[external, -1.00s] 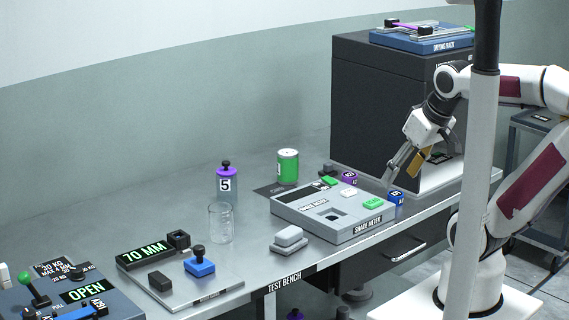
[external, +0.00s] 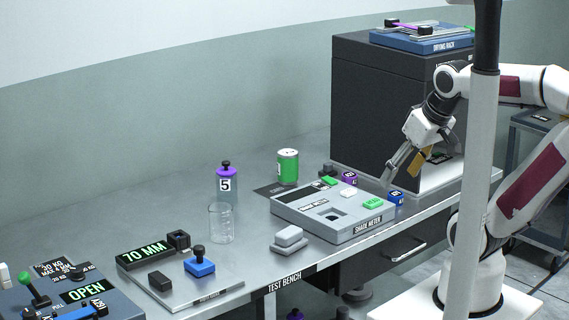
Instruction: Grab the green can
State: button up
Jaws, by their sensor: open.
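The green can (external: 288,167) stands upright on the test bench, behind the grey shade meter. It has a silvery top and a pale label on its left side. My gripper (external: 396,178) is open and points down to the left, above the right end of the shade meter near a blue cube. It is well to the right of the can and apart from it. Nothing shows between its fingers. The foot of the can is partly close to a dark flat mat.
The shade meter (external: 333,212) lies between my gripper and the can's front. A purple-topped bottle marked 5 (external: 227,184) and a glass beaker (external: 220,224) stand left of the can. A purple cube (external: 349,178) and blue cube (external: 396,197) sit nearby. A dark cabinet (external: 385,110) rises behind.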

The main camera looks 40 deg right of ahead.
jog(key=w+a+r+m+y, duration=0.2)
jog(key=w+a+m+y, duration=0.6)
jog(key=w, duration=0.5)
jog(key=w+a+m+t, duration=0.1)
jog(key=w+a+m, duration=0.15)
jog(key=w, duration=0.55)
jog(key=m+t+h, duration=0.4)
jog(key=m+t, duration=0.2)
jog(key=m, duration=1.3)
send_over(294, 154)
jog(key=s+a, duration=0.7)
jog(key=a, duration=0.1)
notch_tip(294, 154, down, 9)
jog(key=d+f+m+h, duration=0.1)
jog(key=d+f+m, duration=0.1)
jog(key=w+d+f+m+h, duration=0.1)
jog(key=d+f+m, duration=0.1)
jog(key=d, duration=0.1)
jog(key=w+d+f+m+h, duration=0.1)
jog(key=d+f+m, duration=0.1)
jog(key=d+f, duration=0.1)
jog(key=shift+w+t, duration=0.1)
jog(key=shift+t, duration=0.3)
jog(key=shift+w, duration=0.1)
